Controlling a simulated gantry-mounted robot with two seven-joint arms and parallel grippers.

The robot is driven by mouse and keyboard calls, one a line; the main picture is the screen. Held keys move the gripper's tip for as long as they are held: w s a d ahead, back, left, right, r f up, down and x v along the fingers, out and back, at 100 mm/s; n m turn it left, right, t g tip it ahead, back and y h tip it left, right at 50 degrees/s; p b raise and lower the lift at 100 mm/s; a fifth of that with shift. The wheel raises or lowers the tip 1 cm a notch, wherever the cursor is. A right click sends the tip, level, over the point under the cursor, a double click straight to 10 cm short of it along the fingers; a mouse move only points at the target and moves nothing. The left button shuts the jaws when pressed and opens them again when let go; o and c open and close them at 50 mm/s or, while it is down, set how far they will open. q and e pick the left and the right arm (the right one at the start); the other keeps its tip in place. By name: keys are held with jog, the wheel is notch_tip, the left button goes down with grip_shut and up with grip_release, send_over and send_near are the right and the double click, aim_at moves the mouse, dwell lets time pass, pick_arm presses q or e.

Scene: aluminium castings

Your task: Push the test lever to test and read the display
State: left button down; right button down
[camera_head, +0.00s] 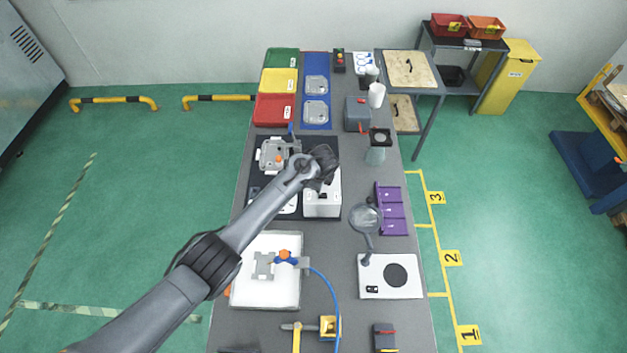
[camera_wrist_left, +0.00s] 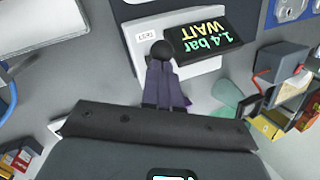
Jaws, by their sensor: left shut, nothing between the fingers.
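The white tester box (camera_head: 322,207) stands on a black mat near the middle of the bench, partly covered by my left arm. A round black lever knob (camera_wrist_left: 162,49) sits beside the display, close to a small "TEST" label (camera_wrist_left: 147,36). My left gripper (camera_wrist_left: 160,72) is shut and empty, its fingertips at the knob; I cannot tell whether they touch. In the head view the left gripper (camera_head: 325,172) is over the box's far end. My right gripper is not in view.
A grey casting (camera_head: 272,155) sits in a fixture left of the gripper. Red (camera_head: 273,109), yellow (camera_head: 279,81) and green trays (camera_head: 282,57) lie at the far left.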

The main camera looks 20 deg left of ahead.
pick_arm(q)
jog(key=shift+f, duration=0.1)
